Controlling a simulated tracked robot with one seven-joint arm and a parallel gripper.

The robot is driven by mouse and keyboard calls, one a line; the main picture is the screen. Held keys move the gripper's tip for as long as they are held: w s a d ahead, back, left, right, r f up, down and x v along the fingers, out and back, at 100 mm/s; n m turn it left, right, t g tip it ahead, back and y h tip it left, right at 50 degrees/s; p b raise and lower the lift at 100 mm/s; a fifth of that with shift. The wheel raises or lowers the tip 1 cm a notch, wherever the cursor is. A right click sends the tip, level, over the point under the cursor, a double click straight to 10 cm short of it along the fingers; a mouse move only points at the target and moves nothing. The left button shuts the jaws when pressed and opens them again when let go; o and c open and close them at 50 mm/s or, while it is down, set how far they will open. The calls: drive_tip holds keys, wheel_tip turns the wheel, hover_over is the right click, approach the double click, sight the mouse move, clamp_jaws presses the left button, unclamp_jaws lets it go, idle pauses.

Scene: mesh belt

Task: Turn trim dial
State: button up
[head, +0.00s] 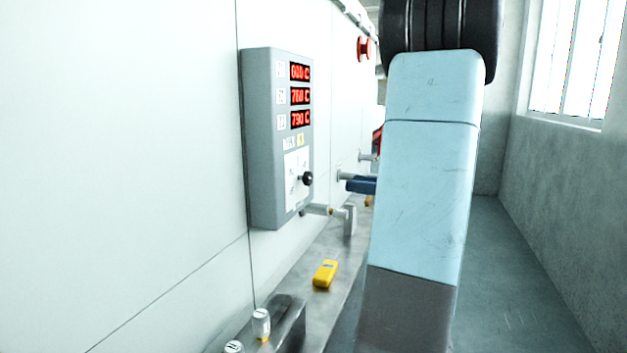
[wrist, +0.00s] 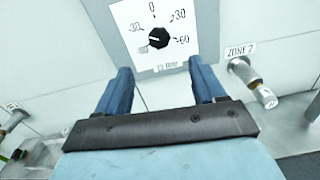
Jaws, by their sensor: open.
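The trim dial (wrist: 159,38) is a black knob on a white scale plate marked -30, 0, 30 and 60 in the wrist view. In the head view the dial (head: 307,178) sticks out from the lower part of a grey panel (head: 262,140) with red number displays. My gripper (wrist: 160,72) shows in the wrist view with two blue fingers spread apart, one on each side below the dial. Nothing is between the fingers, and I see no contact with the dial. In the head view my arm hides part of the right side.
A labelled fitting, ZONE 7 (wrist: 252,80), sticks out right of my gripper. A yellow device (head: 325,274) lies on the metal ledge (head: 305,290) below the panel. Floor at right is clear.

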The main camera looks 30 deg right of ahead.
sight(311, 179)
drive_tip(key=x, duration=1.2)
drive_tip(key=shift+w+a, duration=0.2)
drive_tip(key=shift+a, duration=0.05)
drive_tip(key=shift+d, duration=0.1)
drive_tip(key=c, duration=1.1)
drive_tip(key=shift+o, duration=0.2)
drive_tip(key=shift+n, duration=0.5)
drive_tip(key=n, duration=0.4)
drive_tip(key=shift+n, duration=0.3)
drive_tip(key=n, duration=0.6)
drive_tip(key=shift+n, duration=0.3)
